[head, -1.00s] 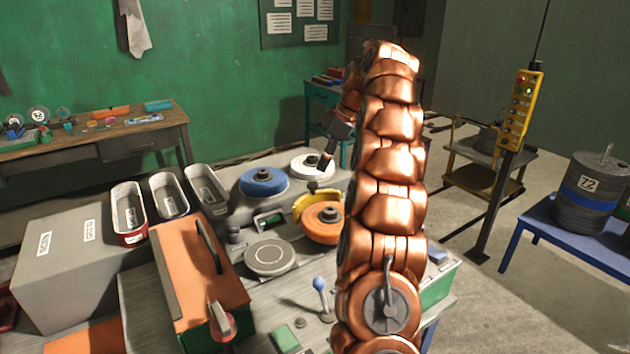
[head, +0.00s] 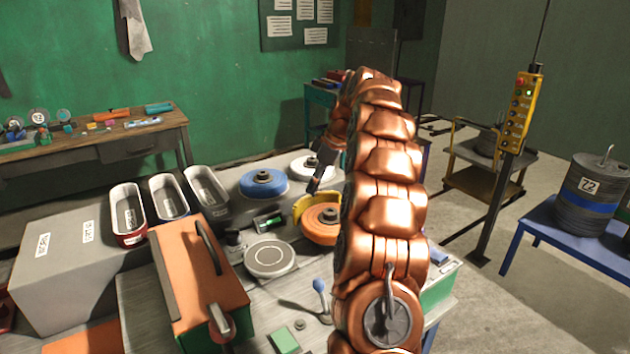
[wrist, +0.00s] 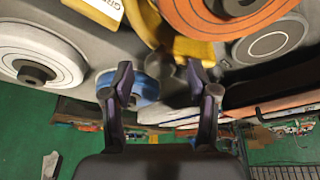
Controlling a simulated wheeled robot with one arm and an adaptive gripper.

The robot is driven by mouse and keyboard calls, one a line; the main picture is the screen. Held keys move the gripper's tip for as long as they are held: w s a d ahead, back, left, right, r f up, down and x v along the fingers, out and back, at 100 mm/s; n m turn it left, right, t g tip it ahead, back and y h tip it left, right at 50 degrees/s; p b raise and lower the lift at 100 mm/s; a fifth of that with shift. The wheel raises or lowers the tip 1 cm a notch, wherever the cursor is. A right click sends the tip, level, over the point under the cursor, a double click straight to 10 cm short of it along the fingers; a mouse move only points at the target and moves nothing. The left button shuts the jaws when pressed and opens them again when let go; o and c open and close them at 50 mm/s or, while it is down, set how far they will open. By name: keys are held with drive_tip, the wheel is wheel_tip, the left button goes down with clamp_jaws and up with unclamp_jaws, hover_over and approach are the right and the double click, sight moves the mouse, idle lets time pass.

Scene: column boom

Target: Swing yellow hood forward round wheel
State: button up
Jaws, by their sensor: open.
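The yellow hood (head: 302,204) curves around the far left edge of the orange wheel (head: 318,227) on the bench. In the wrist view the hood (wrist: 192,47) lies along the rim of the orange wheel (wrist: 215,16), with a part of it reaching between and beyond my fingertips. My gripper (wrist: 162,86) is open and empty, its two dark fingers spread apart. In the head view my gripper (head: 314,184) points down just above and behind the hood. I cannot tell whether a finger touches the hood.
A blue wheel (head: 263,184) and a white wheel (head: 306,166) sit behind the hood. A grey disc (head: 269,259) lies in front. Several trays (head: 126,213) and an orange box (head: 200,270) stand to the left. A blue-knobbed lever (head: 319,287) rises at the front.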

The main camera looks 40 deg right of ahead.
drive_tip(key=shift+f, duration=0.2)
clamp_jaws()
idle(0.6)
